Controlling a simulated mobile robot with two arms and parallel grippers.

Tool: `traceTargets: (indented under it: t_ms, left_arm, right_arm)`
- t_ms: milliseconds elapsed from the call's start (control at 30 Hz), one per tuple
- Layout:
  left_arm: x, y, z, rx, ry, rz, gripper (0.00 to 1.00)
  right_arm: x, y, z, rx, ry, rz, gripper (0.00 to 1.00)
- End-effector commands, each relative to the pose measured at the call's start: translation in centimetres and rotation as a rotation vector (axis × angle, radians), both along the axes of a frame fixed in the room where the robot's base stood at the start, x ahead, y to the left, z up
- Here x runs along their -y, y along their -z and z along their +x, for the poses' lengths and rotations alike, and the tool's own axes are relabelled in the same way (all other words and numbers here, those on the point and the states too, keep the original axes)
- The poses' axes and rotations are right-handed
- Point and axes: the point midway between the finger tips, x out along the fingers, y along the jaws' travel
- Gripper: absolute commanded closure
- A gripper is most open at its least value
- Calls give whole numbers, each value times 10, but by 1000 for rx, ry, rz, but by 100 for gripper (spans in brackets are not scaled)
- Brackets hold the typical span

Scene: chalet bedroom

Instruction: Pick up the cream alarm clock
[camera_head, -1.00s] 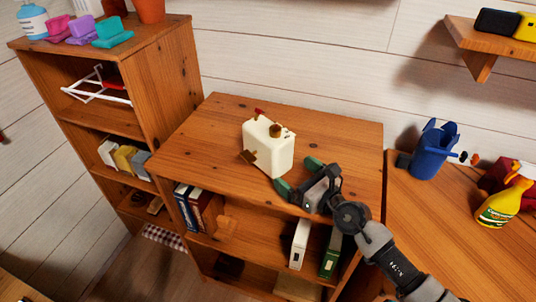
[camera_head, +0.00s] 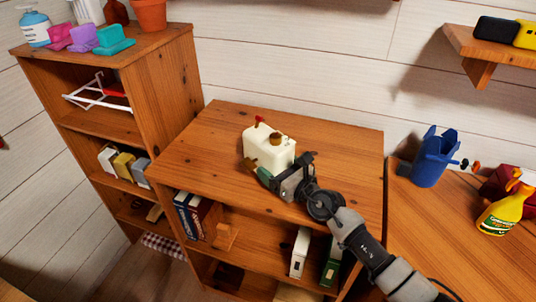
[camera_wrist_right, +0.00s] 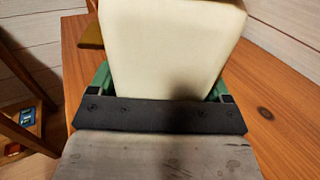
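The cream alarm clock (camera_head: 268,146) is a rounded block with a red piece and a brown knob on top. It stands on the wooden cabinet top (camera_head: 340,140). My right gripper (camera_head: 283,168) is at its near side, low by the cabinet top. In the right wrist view the clock (camera_wrist_right: 170,45) fills the space between the green fingers of my right gripper (camera_wrist_right: 160,86), one on each side. The fingers look open around it; I cannot tell whether they touch it. Their tips are partly hidden by the clock. My left gripper is not in view.
A taller bookcase (camera_head: 160,90) stands to the left, with small coloured items on top. A blue jug (camera_head: 430,160) and a yellow spray bottle (camera_head: 500,212) stand on the surface to the right. A wall shelf (camera_head: 480,45) is at upper right. The cabinet top around the clock is clear.

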Motion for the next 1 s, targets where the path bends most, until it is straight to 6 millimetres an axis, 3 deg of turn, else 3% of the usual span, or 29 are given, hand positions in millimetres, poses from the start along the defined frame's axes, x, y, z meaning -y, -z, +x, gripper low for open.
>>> traceTargets:
  t_ms: [33,233,267,633,867,1000]
  left_arm:
    - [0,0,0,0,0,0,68]
    - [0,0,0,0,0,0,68]
    - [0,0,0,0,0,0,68]
    - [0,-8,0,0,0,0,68]
    - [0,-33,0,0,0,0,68]
    - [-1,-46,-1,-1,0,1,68]
  right_arm:
    - [0,0,0,0,0,0,29]
    - [0,0,0,0,0,0,60]
    - [0,-2,0,3,1,3,61]
    - [0,-11,0,3,1,4,61]
    - [0,-47,0,4,1,5,61]
    - [20,-62,-20,2,3,1,61]
